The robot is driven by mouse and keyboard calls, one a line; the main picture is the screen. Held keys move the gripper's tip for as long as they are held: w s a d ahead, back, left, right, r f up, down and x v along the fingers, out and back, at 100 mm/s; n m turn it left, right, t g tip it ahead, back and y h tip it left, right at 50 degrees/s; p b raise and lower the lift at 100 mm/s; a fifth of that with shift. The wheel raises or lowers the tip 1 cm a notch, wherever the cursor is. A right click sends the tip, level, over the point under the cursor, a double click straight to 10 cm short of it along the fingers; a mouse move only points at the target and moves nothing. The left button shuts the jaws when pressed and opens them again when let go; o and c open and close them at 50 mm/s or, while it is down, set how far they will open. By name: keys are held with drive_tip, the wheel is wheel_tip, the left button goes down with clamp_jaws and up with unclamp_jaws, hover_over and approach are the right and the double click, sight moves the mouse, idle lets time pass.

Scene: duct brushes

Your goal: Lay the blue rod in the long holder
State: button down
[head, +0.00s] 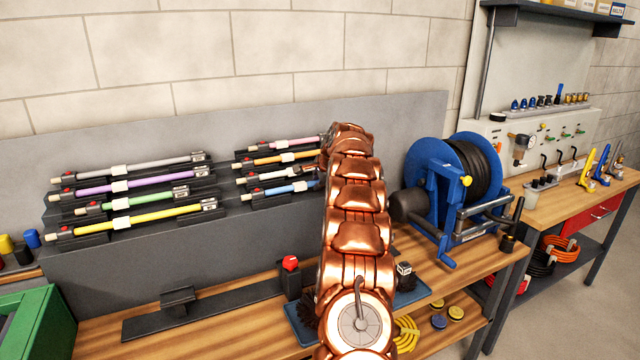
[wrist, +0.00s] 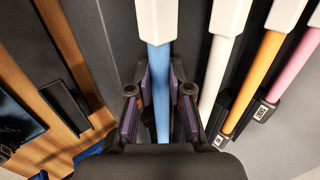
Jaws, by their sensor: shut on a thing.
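The blue rod (head: 288,188) lies in the lowest right-hand slot of the sloped rack, with a white collar on it. In the wrist view the blue rod (wrist: 161,62) runs between the two fingers of my gripper (wrist: 160,97), which is shut on it. The head view shows my gripper only partly, behind my copper arm at the rod's right end. The long holder (head: 232,302) is a black strip on the wooden bench, with a raised black support (head: 178,299) and a red-topped clamp (head: 290,264). It is empty.
The grey rack (head: 110,262) holds several other rods, with orange (wrist: 262,70) and pink (wrist: 297,72) ones near my gripper. A blue hose reel (head: 425,175) stands right of my arm. A green bin (head: 45,325) is at the lower left.

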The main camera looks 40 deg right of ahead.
drive_tip(key=shift+r+p, duration=2.2)
drive_tip(key=shift+r, duration=0.75)
drive_tip(key=shift+a, duration=0.1)
